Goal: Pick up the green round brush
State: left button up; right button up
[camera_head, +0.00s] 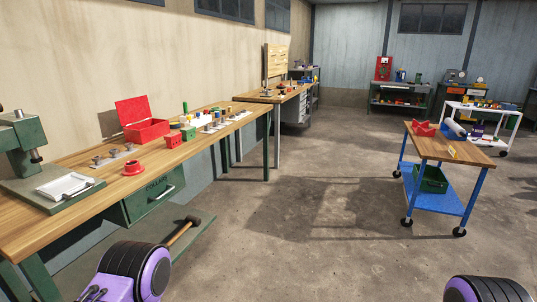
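A small upright green piece (185,107) stands on the long wooden workbench (60,222) at the left, behind a green block (188,133). It may be the green round brush, but it is too small to tell its shape. The green block sits beside a red block (173,140). Neither gripper shows. Only purple and black parts of my arms are in view at the bottom left and bottom right edges.
A red open box (147,131), a red flanged piece (133,168) and a green press (20,145) are on the bench. A mallet (182,232) is low beside it. A blue cart (440,200) stands right. The middle floor is clear.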

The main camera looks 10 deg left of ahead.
aim_at(186, 113)
jog(key=u, duration=0.55)
jog(key=i, duration=2.3)
jog(key=z, duration=1.25)
jog(key=i, duration=3.05)
jog(key=u, duration=3.6)
